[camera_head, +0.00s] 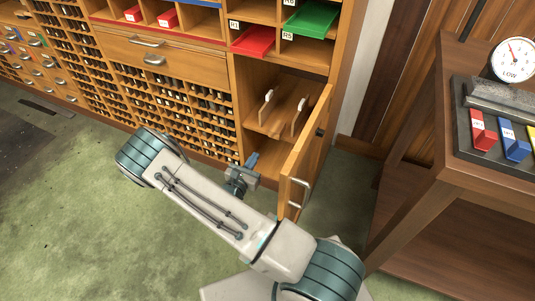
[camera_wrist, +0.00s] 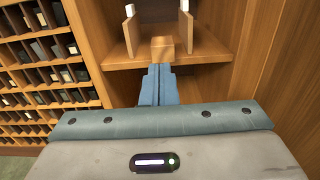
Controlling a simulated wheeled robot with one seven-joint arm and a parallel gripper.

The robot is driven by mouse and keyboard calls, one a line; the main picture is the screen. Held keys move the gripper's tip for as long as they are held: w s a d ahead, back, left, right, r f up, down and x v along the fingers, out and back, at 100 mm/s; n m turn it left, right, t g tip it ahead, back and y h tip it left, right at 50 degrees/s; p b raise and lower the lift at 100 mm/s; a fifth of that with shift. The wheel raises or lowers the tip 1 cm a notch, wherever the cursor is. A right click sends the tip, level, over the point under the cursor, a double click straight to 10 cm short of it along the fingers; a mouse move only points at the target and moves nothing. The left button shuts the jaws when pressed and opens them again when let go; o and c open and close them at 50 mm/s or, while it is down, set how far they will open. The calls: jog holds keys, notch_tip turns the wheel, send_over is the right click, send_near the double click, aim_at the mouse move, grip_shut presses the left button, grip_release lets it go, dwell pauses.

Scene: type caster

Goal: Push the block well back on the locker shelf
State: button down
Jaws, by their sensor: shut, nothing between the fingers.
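The wooden block (camera_wrist: 162,47) stands on the locker shelf (camera_wrist: 201,56) near its front edge in the wrist view, between two upright dividers. My gripper (camera_wrist: 158,68) is shut and empty. Its blue fingertips point into the locker and lie right at the block's near face; I cannot tell whether they touch. In the head view my gripper (camera_head: 252,158) is at the open front of the locker, and the shelf (camera_head: 270,122) shows beyond it. I cannot make out the block clearly there.
The locker door (camera_head: 307,150) stands open to the right of my gripper. The dividers (camera_wrist: 131,32) (camera_wrist: 186,28) flank the block, with bare shelf behind it. Pigeonholes (camera_head: 180,105) lie left of the locker. A wooden side table (camera_head: 440,165) stands on the right.

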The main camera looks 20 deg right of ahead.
jog(key=b, duration=0.3)
send_near(273, 135)
jog(key=b+x, duration=0.4)
jog(key=x, duration=0.3)
jog(key=shift+f, duration=0.1)
jog(key=shift+a, duration=0.1)
